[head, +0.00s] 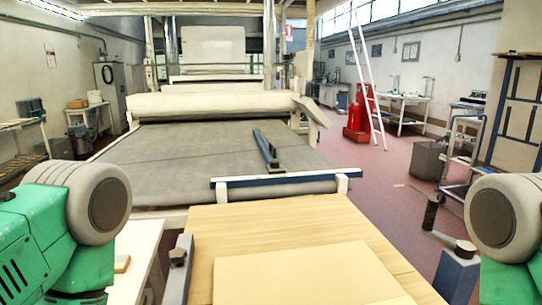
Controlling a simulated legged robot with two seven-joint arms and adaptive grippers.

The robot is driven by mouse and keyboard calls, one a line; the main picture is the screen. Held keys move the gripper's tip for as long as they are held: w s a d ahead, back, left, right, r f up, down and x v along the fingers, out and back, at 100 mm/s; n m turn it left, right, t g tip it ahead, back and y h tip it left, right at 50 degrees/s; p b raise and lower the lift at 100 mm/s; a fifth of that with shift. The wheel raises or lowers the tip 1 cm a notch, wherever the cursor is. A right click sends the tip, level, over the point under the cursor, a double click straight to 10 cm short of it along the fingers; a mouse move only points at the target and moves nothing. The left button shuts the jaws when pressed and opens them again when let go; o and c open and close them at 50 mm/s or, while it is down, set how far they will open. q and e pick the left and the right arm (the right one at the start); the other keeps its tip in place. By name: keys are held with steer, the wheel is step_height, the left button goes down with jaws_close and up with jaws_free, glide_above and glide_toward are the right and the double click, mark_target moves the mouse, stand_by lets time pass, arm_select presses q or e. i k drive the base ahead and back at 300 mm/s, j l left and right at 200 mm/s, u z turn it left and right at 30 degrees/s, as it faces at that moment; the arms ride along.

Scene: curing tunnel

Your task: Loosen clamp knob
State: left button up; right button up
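No part is marked as the clamp knob, and I cannot tell which one it is. At the right edge of the wooden table (300,222) stands a blue post (455,278) with a round brown-grey knob (465,248) on top. A dark upright cylindrical handle (432,213) stands just behind it, apparently on a thin bar. At the left edge of the table is a grey metal bracket (182,274) with a small dark round knob (177,257). My green arms with grey round joints show at the lower left and lower right. Neither gripper is in view.
A pale flat sheet (300,278) lies on the wooden table. Behind it is a wide grey conveyor bed (200,165) with a blue-and-white crossbar (285,184). A white side table (135,250) is at left. Reddish floor (385,185) is open at right.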

mark_target(274, 164)
steer(key=l+z, duration=0.2)
steer(key=z, duration=0.15)
steer(key=l+z, duration=0.15)
steer(key=z, duration=0.15)
steer(key=l+z, duration=0.2)
steer(key=z, duration=0.15)
steer(key=i+l+z, duration=0.35)
steer(key=l, duration=0.2)
steer(key=i+l+z, duration=0.7)
steer(key=i, duration=0.35)
steer(key=i+l+u, duration=0.1)
steer(key=i+u, duration=0.25)
steer(key=i, duration=0.15)
steer(key=i+l+u, duration=0.3)
steer(key=i, duration=0.2)
steer(key=i+j+u, duration=0.25)
steer(key=u, duration=0.15)
steer(key=i+j+u, duration=0.1)
steer(key=i+u, duration=0.25)
steer(key=i, duration=0.15)
steer(key=i+u, duration=1.15)
steer(key=i+l+u, duration=0.15)
steer(key=i+u, duration=0.2)
steer(key=i, duration=0.2)
steer(key=i+l+u, duration=0.25)
steer(key=i+u, duration=0.15)
steer(key=i+l+u, duration=0.4)
steer(key=i, duration=0.05)
